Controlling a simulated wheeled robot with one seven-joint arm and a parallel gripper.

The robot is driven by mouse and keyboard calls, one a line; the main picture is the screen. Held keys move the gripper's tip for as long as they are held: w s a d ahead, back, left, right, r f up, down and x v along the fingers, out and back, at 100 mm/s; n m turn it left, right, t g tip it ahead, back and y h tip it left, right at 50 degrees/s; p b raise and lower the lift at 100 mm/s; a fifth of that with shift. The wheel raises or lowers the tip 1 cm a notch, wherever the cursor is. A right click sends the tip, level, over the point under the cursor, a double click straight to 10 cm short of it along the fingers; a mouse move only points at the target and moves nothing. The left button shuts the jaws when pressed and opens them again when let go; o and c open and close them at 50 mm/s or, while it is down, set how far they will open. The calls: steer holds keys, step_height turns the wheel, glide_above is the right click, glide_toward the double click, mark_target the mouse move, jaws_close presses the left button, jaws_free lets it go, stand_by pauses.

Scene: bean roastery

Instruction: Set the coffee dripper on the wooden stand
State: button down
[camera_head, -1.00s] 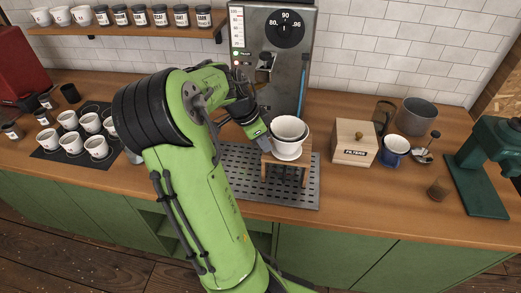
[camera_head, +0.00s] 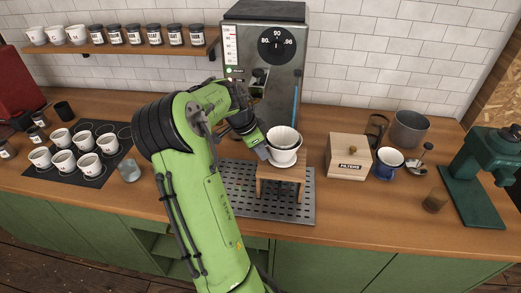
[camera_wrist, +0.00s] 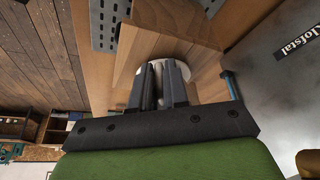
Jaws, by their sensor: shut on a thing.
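The white coffee dripper (camera_head: 284,139), ribbed inside, sits upright at the top of the small wooden stand (camera_head: 283,178). The stand stands on the perforated metal tray (camera_head: 243,203). My gripper (camera_head: 264,153) reaches in from the left at the dripper's side and is shut on part of it. In the wrist view my gripper (camera_wrist: 163,72) has its fingers close together, with a little of the white dripper (camera_wrist: 187,64) beyond them and the wooden stand (camera_wrist: 150,45) behind. I cannot tell whether the dripper's base rests fully on the stand.
A wooden filter box (camera_head: 348,158), a blue mug (camera_head: 388,161) and a metal pot (camera_head: 409,128) stand to the right. A green grinder (camera_head: 480,185) is at the far right. The machine (camera_head: 263,70) rises behind. Several cups (camera_head: 65,160) stand on a dark mat at left.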

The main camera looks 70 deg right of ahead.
steer(key=shift+f+b, duration=0.4)
steer(key=shift+f, duration=0.05)
steer(key=c, duration=1.1)
jaws_free()
steer(key=shift+o, duration=0.2)
steer(key=shift+r, duration=0.15)
steer(key=p+v, duration=0.2)
steer(key=v, duration=1.3)
steer(key=shift+r+p, duration=0.3)
steer(key=shift+w, duration=0.1)
